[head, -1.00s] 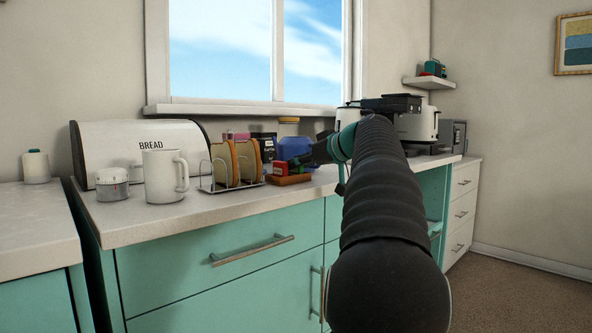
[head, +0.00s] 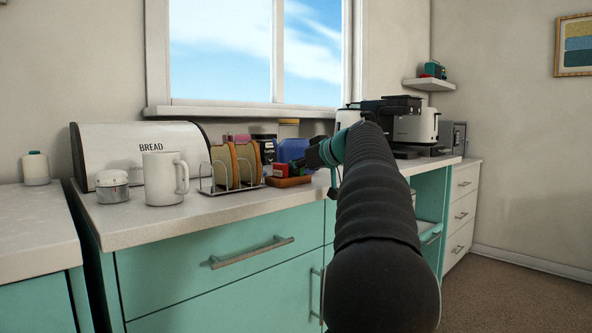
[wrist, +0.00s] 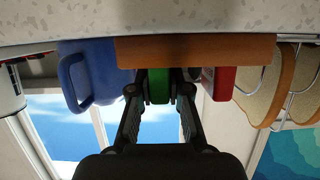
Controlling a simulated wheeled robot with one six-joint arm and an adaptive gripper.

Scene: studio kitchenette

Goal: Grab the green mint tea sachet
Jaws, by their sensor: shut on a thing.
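The green mint tea sachet (wrist: 158,86) stands upright in a brown wooden holder (wrist: 195,50), which also shows on the counter in the head view (head: 289,182). The wrist view is upside down. My gripper (wrist: 159,92) has its two fingers on either side of the green sachet and is shut on it. The sachet still meets the holder. In the head view my gripper (head: 305,161) reaches in over the holder from the right, and I cannot make out the green sachet there. A red sachet (wrist: 218,83) stands beside the green one, also seen in the head view (head: 281,170).
A wire toast rack with bread (head: 236,165) stands close left of the holder. A blue jug (head: 292,149) stands just behind. The counter's front strip is clear.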

